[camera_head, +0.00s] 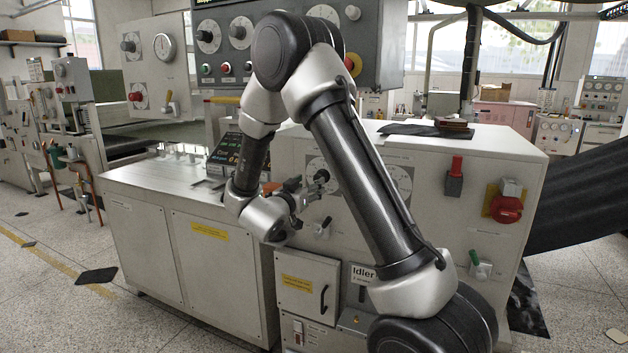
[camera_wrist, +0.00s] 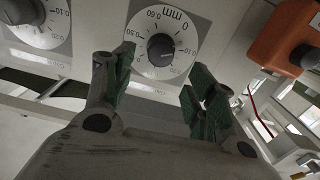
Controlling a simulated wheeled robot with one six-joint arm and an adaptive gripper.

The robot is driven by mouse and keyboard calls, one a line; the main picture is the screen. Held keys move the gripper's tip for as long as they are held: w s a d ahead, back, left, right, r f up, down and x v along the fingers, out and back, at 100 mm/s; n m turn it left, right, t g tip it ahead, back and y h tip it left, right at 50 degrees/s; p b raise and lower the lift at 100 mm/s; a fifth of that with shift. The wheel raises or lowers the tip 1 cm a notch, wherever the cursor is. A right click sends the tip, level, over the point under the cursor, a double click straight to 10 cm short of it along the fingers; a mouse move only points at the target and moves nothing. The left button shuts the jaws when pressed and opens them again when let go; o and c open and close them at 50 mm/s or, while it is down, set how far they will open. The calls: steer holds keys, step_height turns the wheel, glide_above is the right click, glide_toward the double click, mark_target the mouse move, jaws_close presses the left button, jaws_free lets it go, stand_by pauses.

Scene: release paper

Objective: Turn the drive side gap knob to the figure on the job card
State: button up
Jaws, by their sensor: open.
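In the wrist view a black knob (camera_wrist: 160,47) sits on a round white dial (camera_wrist: 184,58) marked in mm, with the lettering upside down. My gripper (camera_wrist: 157,74) is open, its green-padded fingers spread to either side below the knob. The jaws look empty; I cannot tell how far off the knob is. A second dial with a dark knob (camera_wrist: 20,10) is cut off at the upper left. In the head view my gripper (camera_head: 299,194) is at the cabinet front, beside a black knob (camera_head: 321,176). No drive side label or job card figure is readable.
An orange block (camera_wrist: 290,35) stands at the right of the wrist view. On the cabinet (camera_head: 450,215) are a small lever (camera_head: 323,228), a red-topped switch (camera_head: 455,177) and a red rotary handle (camera_head: 506,208). A grey control panel (camera_head: 375,35) hangs above.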

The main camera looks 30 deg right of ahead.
steer(key=x, duration=0.7)
steer(key=shift+w+d, duration=0.2)
steer(key=shift+d, duration=0.05)
steer(key=c, duration=1)
